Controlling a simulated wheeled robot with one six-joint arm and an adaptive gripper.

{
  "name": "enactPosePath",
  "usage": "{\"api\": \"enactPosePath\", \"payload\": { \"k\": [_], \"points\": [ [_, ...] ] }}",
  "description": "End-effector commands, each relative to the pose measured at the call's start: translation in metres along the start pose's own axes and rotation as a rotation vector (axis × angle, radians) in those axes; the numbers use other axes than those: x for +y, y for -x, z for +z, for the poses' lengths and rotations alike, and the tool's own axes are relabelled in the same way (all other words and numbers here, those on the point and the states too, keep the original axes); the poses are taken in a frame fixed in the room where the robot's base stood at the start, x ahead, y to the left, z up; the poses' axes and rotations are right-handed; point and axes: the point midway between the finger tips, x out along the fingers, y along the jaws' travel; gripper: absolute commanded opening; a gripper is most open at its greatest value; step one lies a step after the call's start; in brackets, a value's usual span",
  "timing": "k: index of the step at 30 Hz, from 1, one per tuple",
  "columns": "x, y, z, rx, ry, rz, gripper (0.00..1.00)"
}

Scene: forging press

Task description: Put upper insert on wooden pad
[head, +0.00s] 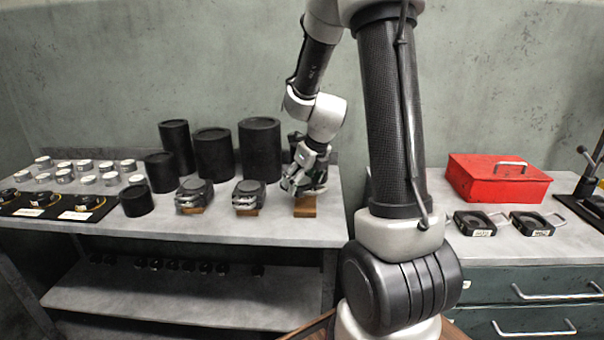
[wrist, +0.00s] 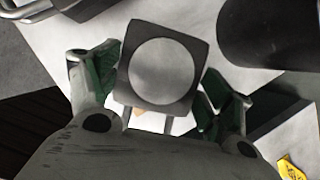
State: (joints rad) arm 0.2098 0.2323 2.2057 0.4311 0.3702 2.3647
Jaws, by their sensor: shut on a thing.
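My gripper (head: 306,182) is at the right end of the left bench, just over a wooden pad (head: 305,206). In the wrist view, my gripper (wrist: 162,95) has its green-lined fingers on either side of the upper insert (wrist: 160,108), a dark square piece with a pale round centre and two thin prongs towards me. It is shut on this insert. In the head view the fingers largely hide the insert, and I cannot tell whether it touches the pad.
Two dark pieces with handles (head: 194,194) (head: 249,195) sit on wooden pads to the left. Tall black cylinders (head: 260,150) stand close behind. Small metal cylinders (head: 88,179) fill the far left. A red box (head: 497,183) is on the right bench.

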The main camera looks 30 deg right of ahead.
Motion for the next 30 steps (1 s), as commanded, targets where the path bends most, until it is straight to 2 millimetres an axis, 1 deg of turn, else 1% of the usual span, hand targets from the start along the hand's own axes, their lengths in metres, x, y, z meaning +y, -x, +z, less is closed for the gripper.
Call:
{"api": "enactPosePath", "payload": {
  "k": [2,7,10,22,23,24,26,30],
  "points": [
    [-0.001,-0.004,-0.001,-0.002,0.001,-0.001,0.09],
    [-0.001,-0.025,-0.01,0.0,-0.001,0.0,0.09],
    [-0.001,-0.033,-0.013,-0.001,-0.001,-0.002,0.09],
    [-0.001,-0.037,-0.015,-0.002,0.001,-0.002,0.09],
    [0.0,-0.038,-0.016,0.001,0.0,-0.001,0.82],
    [0.0,-0.038,-0.016,0.0,0.0,-0.001,0.89],
    [0.0,-0.038,-0.016,0.0,0.0,-0.001,1.0],
    [0.0,-0.038,-0.016,0.0,0.0,-0.001,1.0]
  ]
}}
